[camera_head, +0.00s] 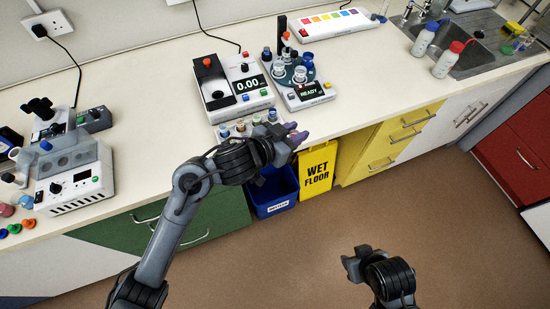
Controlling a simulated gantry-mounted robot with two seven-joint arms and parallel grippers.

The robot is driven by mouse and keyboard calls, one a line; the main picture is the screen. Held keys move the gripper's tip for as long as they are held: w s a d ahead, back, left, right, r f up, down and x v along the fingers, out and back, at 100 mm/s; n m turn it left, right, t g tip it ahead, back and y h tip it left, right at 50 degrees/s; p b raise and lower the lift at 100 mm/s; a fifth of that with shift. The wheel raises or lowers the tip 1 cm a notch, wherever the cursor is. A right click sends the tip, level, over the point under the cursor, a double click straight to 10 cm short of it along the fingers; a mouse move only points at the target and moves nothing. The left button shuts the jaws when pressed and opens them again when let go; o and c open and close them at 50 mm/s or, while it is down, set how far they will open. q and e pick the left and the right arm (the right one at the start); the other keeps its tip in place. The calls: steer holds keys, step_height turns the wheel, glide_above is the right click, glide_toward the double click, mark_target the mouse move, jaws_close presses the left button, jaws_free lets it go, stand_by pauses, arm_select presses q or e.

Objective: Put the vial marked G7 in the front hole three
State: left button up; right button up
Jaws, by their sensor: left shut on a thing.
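A row of small vials with coloured caps (241,126) stands near the front edge of the bench, in front of the balance. Their markings are too small to read, so I cannot pick out G7, and the rack and its holes are mostly hidden. My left gripper (294,135) is at the front edge of the bench, just right of this row. It is shut on a small purplish thing, mostly hidden by the fingers; I cannot tell whether it is a vial. My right gripper (357,258) is low over the floor, away from the bench; its jaw opening is unclear.
A balance (216,101) reading 0.00 and a device with a READY display (311,91) stand behind the vials. A white instrument (75,182) is at left. Wash bottles (447,62) stand by the sink. A blue bin (273,194) and a yellow sign (318,170) are below.

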arm_select(q)
steer(key=shift+w+a+f+b, duration=0.6)
steer(key=shift+w+a+f, duration=0.7)
steer(key=shift+w+f, duration=0.5)
steer(key=shift+w+a+f+b, duration=0.55)
steer(key=shift+w+a+f, duration=0.75)
steer(key=shift+w+f, duration=0.5)
steer(key=shift+w+a+f+b, duration=0.6)
steer(key=shift+w+a+f, duration=0.7)
steer(key=shift+w+f, duration=0.5)
steer(key=shift+s+f, duration=0.2)
steer(key=shift+f, duration=0.05)
arm_select(e)
steer(key=x, duration=0.4)
steer(key=shift+a, duration=0.3)
steer(key=shift+w, duration=0.1)
